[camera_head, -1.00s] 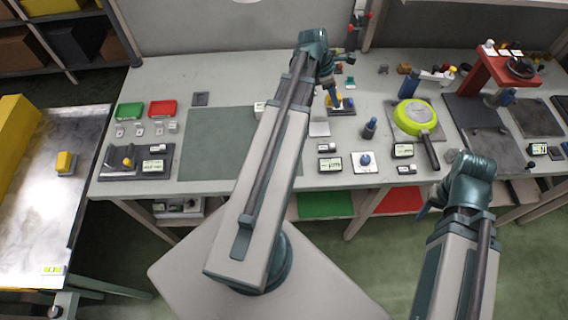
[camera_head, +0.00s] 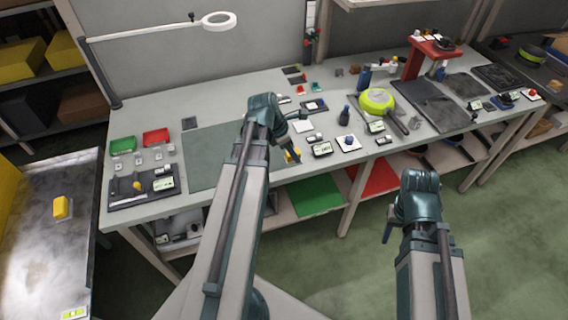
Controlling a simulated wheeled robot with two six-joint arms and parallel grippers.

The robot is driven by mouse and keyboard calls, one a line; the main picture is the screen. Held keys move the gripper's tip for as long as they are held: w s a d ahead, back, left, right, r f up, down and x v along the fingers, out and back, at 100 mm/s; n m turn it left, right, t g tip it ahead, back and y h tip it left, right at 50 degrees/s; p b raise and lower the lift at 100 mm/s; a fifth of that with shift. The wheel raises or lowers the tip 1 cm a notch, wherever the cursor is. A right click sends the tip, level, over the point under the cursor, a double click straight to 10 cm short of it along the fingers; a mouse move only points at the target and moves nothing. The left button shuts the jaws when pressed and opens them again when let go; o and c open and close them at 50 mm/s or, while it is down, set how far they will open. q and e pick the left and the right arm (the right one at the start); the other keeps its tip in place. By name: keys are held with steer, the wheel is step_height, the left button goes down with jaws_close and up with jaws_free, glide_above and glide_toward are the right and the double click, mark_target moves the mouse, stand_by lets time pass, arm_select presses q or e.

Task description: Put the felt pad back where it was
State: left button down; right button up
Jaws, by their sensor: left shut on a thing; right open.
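My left gripper (camera_head: 291,146) is over the front part of the bench, right of the green mat (camera_head: 212,165). It is shut on a small yellow thing (camera_head: 292,156), mostly hidden by the fingers. I cannot tell whether this is the felt pad, and no other felt pad can be made out for sure. A small dark plate (camera_head: 318,106) lies on the bench behind the gripper. My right gripper (camera_head: 387,232) is open and empty, in front of the bench, clear of everything on it.
A yellow block (camera_head: 61,206) sits on the metal table at left.

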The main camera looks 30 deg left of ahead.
arm_select(q)
steer(key=s+d+f+b, duration=0.2)
steer(key=s+d+f, duration=0.15)
steer(key=d, duration=0.35)
steer(key=w+a, duration=0.3)
steer(key=a, duration=0.1)
steer(key=w+a, duration=0.2)
steer(key=a, duration=0.2)
steer(key=w+a+b, duration=0.1)
steer(key=w+a, duration=0.2)
steer(key=shift+w+a+f, duration=0.2)
steer(key=shift+w+a, duration=0.15)
steer(key=shift+a, duration=0.05)
steer(key=f+b, duration=0.3)
steer(key=shift+w+a+f+b, duration=0.2)
steer(key=shift+a+f+b, duration=0.15)
steer(key=shift+f, duration=0.1)
steer(key=shift+c, duration=2.2)
jaws_free()
